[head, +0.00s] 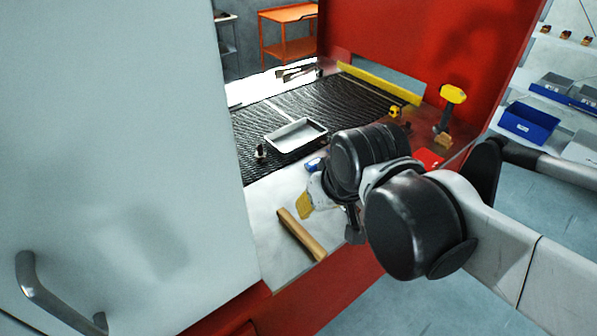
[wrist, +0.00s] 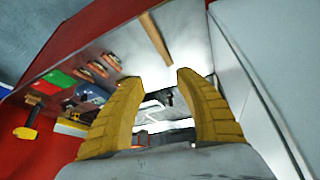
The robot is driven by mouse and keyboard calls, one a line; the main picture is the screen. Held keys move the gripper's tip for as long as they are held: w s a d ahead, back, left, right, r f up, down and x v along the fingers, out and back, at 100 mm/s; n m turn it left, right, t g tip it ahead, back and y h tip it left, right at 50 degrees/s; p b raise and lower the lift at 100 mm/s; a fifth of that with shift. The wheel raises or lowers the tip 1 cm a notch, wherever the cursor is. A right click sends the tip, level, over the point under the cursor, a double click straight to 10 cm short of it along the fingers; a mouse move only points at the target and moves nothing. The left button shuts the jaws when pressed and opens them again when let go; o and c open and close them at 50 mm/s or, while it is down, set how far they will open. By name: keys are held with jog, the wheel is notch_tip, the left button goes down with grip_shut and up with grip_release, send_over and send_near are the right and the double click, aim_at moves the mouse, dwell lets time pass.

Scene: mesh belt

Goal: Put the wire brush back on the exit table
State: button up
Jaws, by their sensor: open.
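A long light-wood bar (head: 302,235) lies on the pale metal table (head: 268,222) at the near end of the mesh belt. It could be the wire brush's handle, but I see no bristles. The bar also shows at the top of the wrist view (wrist: 156,39), beyond the fingertips. My gripper (wrist: 154,78) is open, its two yellow fingers apart with nothing held between them. In the head view my gripper (head: 306,204) is just above the table, beside the bar, partly hidden by my wrist.
A metal tray (head: 296,136) and a small dark-and-silver object (head: 261,151) sit on the mesh belt (head: 250,128). A yellow-headed tool (head: 452,94) stands on the right ledge. A white panel (head: 110,150) closes off the left; a red housing (head: 430,50) rises behind.

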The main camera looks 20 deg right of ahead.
jog(key=shift+s+r+m+t, duration=0.15)
jog(key=shift+s+m+t, duration=0.25)
jog(key=shift+s+t, duration=0.55)
jog(key=shift+s+g, duration=0.2)
jog(key=shift+g, duration=0.05)
dwell(0.5)
